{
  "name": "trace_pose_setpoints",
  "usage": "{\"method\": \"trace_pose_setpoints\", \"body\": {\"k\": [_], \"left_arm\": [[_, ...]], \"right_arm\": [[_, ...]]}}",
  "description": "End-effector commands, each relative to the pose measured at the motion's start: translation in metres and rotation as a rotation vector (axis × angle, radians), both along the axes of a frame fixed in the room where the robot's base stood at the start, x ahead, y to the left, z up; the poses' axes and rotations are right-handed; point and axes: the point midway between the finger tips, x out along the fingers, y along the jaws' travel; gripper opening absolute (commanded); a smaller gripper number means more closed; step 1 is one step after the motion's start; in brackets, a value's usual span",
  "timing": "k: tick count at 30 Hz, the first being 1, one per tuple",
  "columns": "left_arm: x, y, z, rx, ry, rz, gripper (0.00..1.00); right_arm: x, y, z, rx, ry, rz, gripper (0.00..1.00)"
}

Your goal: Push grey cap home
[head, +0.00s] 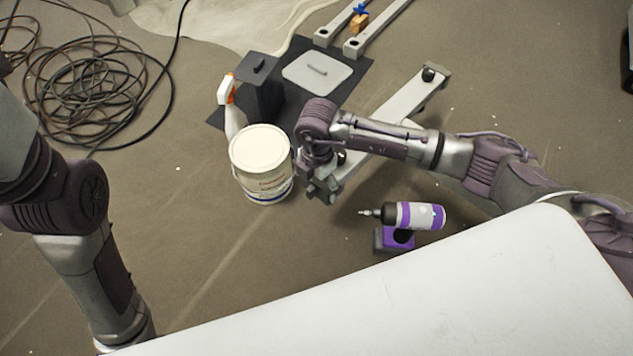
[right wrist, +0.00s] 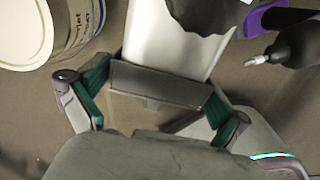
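The dark grey cap (right wrist: 160,86) sits across the near end of a pale bar (right wrist: 172,38) in the right wrist view. The bar also shows in the head view (head: 395,108), running down-left to my right gripper (head: 322,188). My right gripper's green pads stand at both ends of the cap and appear to touch it, so it looks shut on the cap (right wrist: 158,98). The cap lies square across the bar's end; I cannot tell whether a gap is left between them. In the head view my gripper hides the cap. My left arm is at the left, its gripper out of view.
A white paint bucket (head: 262,175) stands close left of my right gripper. A spray bottle (head: 231,110), a dark box (head: 263,88) and a flat grey panel (head: 316,72) are behind. Coiled cable (head: 85,90) lies far left.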

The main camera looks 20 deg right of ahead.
Motion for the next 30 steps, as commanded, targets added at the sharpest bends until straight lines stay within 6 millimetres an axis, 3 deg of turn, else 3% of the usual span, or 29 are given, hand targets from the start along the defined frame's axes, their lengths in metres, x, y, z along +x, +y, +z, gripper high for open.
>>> {"method": "trace_pose_setpoints", "body": {"k": [8, 22, 30], "left_arm": [[-0.001, 0.001, 0.0, 0.0, -0.001, 0.001, 1.0], [0.0, 0.0, 0.0, 0.001, 0.001, 0.0, 1.0], [0.0, 0.0, 0.0, 0.001, 0.001, 0.0, 1.0]], "right_arm": [[0.0, 0.001, 0.005, 0.003, -0.001, 0.002, 1.0], [0.0, 0.001, 0.094, 0.002, -0.004, 0.001, 1.0], [0.0, 0.001, 0.119, 0.001, 0.0, 0.001, 1.0]]}}
